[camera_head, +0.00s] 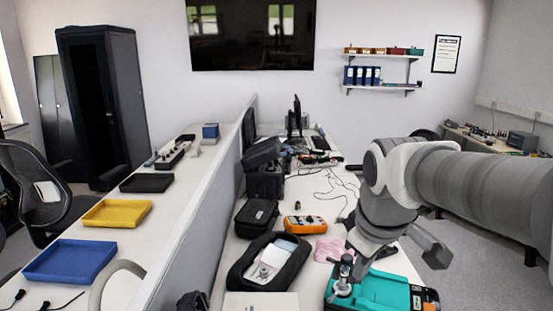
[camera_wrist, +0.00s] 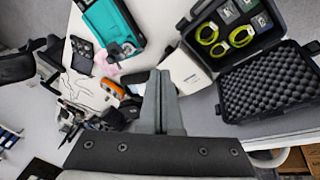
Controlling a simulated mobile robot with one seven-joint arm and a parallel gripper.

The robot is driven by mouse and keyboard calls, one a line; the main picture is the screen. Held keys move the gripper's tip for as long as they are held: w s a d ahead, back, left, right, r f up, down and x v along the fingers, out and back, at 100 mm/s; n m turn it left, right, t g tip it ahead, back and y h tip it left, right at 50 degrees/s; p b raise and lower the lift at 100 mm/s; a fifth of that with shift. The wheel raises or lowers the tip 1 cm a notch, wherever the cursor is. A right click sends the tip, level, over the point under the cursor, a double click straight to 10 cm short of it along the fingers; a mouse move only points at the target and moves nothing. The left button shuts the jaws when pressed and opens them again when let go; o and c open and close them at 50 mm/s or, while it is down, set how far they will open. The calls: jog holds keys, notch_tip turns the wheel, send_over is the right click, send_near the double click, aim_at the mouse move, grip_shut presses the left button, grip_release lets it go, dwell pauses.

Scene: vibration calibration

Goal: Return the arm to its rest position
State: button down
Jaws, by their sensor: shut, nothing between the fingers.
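My arm (camera_head: 450,180) enters from the right in the head view and bends down over the right side of the bench. In the wrist view my gripper (camera_wrist: 160,78) is shut, with its fingers together and nothing between them. The fingers appear clear of the bench items. A teal instrument (camera_head: 372,290) with a silver device (camera_head: 343,277) on it is at the bench's front, below my arm. The teal instrument also shows in the wrist view (camera_wrist: 108,22). The fingertips are not clearly seen in the head view.
An orange meter (camera_head: 305,225), a pink cloth (camera_head: 329,249) and an open black case (camera_head: 241,274) lie on the bench. A foam-lined case (camera_wrist: 270,85) with yellow cables is open in the wrist view. A partition (camera_head: 205,215) divides the benches. Floor is open at right.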

jog(key=s+f+m+t, duration=0.1)
jog(key=s+f+m, duration=0.1)
jog(key=s+m, duration=0.5)
jog(key=s, duration=0.4)
jog(key=shift+s+y, duration=0.15)
jog(key=shift+y, duration=0.15)
